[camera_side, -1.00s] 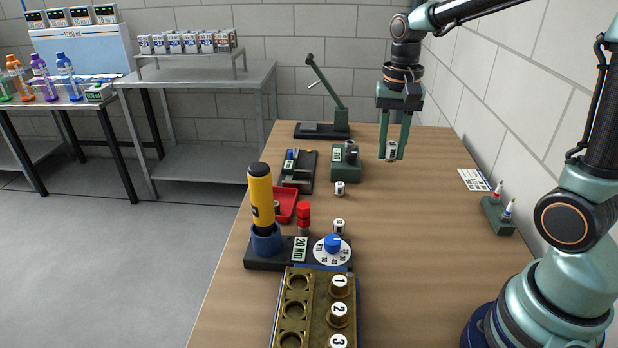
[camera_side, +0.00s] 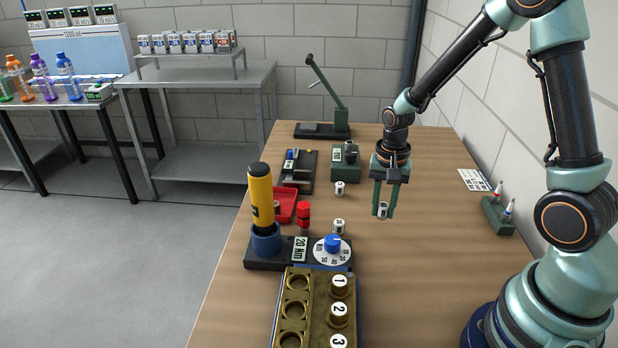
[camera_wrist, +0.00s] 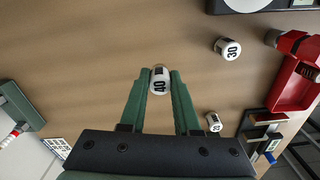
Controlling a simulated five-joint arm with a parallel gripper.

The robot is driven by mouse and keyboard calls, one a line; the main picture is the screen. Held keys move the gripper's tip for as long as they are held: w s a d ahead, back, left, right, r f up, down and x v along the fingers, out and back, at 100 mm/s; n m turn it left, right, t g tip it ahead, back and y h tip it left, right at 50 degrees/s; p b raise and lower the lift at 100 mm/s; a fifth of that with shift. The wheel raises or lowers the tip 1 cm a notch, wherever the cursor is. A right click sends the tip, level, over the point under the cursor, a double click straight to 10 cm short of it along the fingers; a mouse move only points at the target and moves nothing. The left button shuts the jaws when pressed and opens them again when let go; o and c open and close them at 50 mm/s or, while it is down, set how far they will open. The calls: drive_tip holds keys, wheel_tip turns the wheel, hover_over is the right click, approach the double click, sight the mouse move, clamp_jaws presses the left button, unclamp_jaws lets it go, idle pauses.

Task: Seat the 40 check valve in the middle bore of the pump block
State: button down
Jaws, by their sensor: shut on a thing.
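My gripper (camera_side: 383,212) is shut on a small white-and-dark valve (camera_side: 383,210), above the right part of the table. In the wrist view the valve (camera_wrist: 160,82) between my fingertips reads 40. The brass pump block (camera_side: 313,310) stands at the front of the table, to the left of and nearer than my gripper. It has a row of open round bores on its left side, and the middle bore (camera_side: 293,311) is empty. Numbered plugs 1, 2 and 3 stand along its right side. The block's front end is cut off by the frame.
A valve marked 30 (camera_wrist: 228,49) and another small valve (camera_wrist: 214,121) stand on the table. A torque stand (camera_side: 300,250) with a yellow-handled tool (camera_side: 261,195) and blue knob lies behind the block. A red tray (camera_side: 285,204) is at the left edge.

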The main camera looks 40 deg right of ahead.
sight(381, 219)
drive_tip(key=shift+f, duration=2)
drive_tip(key=shift+f, duration=0.1)
drive_tip(key=c, duration=0.6)
unclamp_jaws()
drive_tip(key=shift+c, duration=0.2)
